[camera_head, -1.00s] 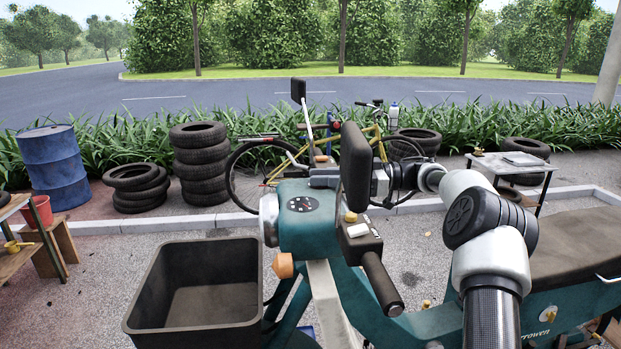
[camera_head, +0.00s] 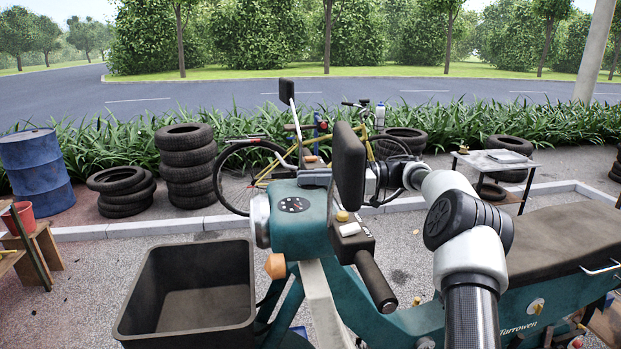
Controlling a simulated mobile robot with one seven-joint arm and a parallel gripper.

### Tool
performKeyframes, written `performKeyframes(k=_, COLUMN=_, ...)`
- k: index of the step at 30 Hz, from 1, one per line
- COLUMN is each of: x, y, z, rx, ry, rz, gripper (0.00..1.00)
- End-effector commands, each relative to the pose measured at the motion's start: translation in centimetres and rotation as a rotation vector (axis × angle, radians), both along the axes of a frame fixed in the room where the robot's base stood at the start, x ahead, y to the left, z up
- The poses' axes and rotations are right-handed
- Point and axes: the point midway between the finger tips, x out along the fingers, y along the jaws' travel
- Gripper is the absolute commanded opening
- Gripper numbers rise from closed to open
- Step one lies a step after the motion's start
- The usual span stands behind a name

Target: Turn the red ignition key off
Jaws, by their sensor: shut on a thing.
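A teal scooter (camera_head: 298,237) with a round gauge (camera_head: 294,205) stands in front of me. Its dark near mirror (camera_head: 350,166) and black hand grip (camera_head: 375,281) are close to my arm. My arm rises from the lower right and bends left, with the wrist behind the mirror. The red ignition key does not show; the gripper and mirror cover that area.
An open dark bin (camera_head: 131,304) sits at the scooter's front left. A bicycle (camera_head: 262,172), stacked tyres (camera_head: 187,158), a blue barrel (camera_head: 36,172) and a small table (camera_head: 497,163) stand farther back. The scooter's seat (camera_head: 560,240) lies right of my arm. Open paving lies between.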

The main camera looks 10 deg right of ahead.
Motion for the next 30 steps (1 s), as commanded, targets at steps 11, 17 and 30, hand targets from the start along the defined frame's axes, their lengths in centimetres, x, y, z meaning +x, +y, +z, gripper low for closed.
performKeyframes(k=11, x=0.12, y=0.05, z=0.33, rx=0.0, ry=-0.009, rz=0.099, gripper=0.0)
performKeyframes(k=17, x=-0.02, y=0.08, z=0.31, rx=-0.003, ry=-0.008, rz=0.108, gripper=0.0)
performKeyframes(k=30, x=-0.08, y=0.12, z=0.18, rx=-0.002, ry=-0.006, rz=0.111, gripper=0.25)
